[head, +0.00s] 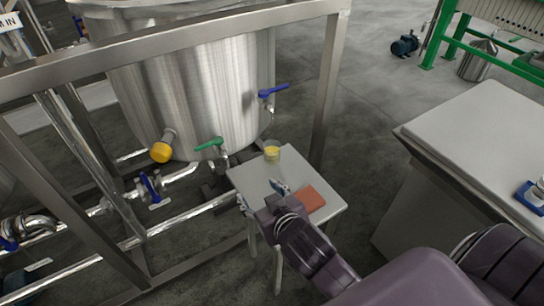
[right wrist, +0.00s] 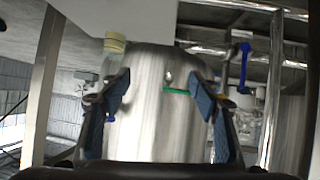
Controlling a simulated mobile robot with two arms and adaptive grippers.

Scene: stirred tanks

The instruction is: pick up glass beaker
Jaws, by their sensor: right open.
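The glass beaker (head: 272,151) holds something yellow and stands upright near the back corner of a small pale table (head: 252,177). My right gripper (head: 262,195) is over the near left part of this table, on the near side of the beaker and apart from it. In the right wrist view, which looks upside down, the beaker (right wrist: 112,62) shows beyond the left finger. The right gripper (right wrist: 162,92) is open there, with nothing between its blue-padded fingers. My left gripper is not in view.
An orange-red flat item (head: 308,200) lies on the small table to the right of the gripper. A large steel tank (head: 195,85) with valves and a metal frame (head: 325,90) stands behind. A white-topped counter (head: 480,125) stands at right, with floor between.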

